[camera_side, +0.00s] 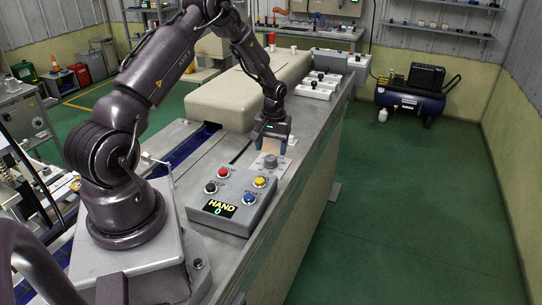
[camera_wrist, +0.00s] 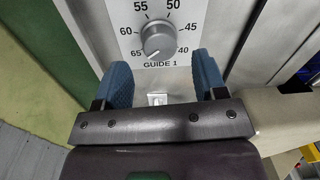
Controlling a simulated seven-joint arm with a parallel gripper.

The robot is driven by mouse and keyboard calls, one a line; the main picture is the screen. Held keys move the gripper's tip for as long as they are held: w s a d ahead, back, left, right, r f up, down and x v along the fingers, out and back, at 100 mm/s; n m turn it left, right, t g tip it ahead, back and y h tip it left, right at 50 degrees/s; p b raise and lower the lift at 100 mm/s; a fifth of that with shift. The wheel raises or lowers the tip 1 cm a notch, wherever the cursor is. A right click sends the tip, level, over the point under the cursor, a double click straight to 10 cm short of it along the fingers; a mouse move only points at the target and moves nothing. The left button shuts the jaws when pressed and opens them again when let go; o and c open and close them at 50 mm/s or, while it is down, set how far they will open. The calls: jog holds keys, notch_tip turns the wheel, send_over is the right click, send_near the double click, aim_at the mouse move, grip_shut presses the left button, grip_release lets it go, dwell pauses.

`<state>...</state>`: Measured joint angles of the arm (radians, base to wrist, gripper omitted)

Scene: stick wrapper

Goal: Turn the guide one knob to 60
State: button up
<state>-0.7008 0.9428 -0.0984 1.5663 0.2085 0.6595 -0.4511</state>
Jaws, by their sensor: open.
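The guide one knob (camera_wrist: 158,38) is a grey round knob on a white dial plate (camera_wrist: 128,14) marked 40 to 65 and labelled GUIDE 1. A pale mark on it seems to point to the lower left, near 65. My gripper (camera_wrist: 162,70) is open, with one blue finger on each side below the knob in the wrist view. Nothing is between the fingers except the view of the panel and a small white bracket (camera_wrist: 157,99). In the side view my gripper (camera_side: 270,142) hangs just above and behind the knob (camera_side: 270,161), apart from it.
A large beige cover (camera_side: 225,100) lies behind on the bench.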

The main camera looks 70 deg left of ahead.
aim_at(271, 157)
jog(key=shift+f, duration=1.9)
jog(key=c, duration=0.9)
jog(key=m, duration=0.4)
jog(key=shift+m, duration=0.3)
jog(key=shift+r+m, duration=0.1)
jog(key=shift+m, duration=2.5)
